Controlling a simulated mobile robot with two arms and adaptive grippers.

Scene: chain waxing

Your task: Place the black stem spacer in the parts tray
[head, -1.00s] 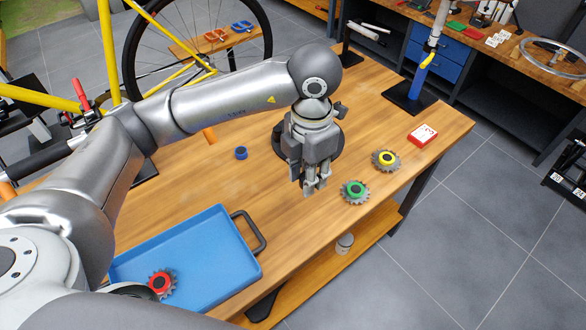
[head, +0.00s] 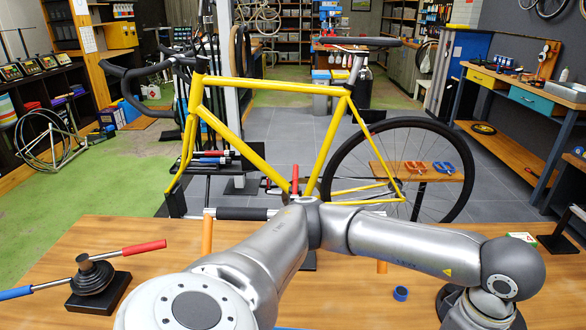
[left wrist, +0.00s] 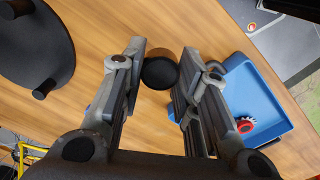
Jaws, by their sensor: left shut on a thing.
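A black round piece with a brownish face (left wrist: 160,70), which looks like the stem spacer, sits between the fingers of my left gripper (left wrist: 168,52) in the left wrist view. The gripper is shut on it, with the wooden tabletop behind. In the head view, only my left wrist shows at the lower right; the fingers are cut off by the frame. The blue parts tray (left wrist: 232,62) is at the right of the left wrist view, beyond the right-hand finger, which hides part of it. My right gripper is not in view.
A red-centred gear (left wrist: 246,124) lies in the tray. A black disc with pegs (left wrist: 36,45) is at the wrist view's left. In the head view, a blue ring (head: 401,293) and a black stand with red and blue handles (head: 92,280) are on the table; a yellow bicycle (head: 250,85) stands behind.

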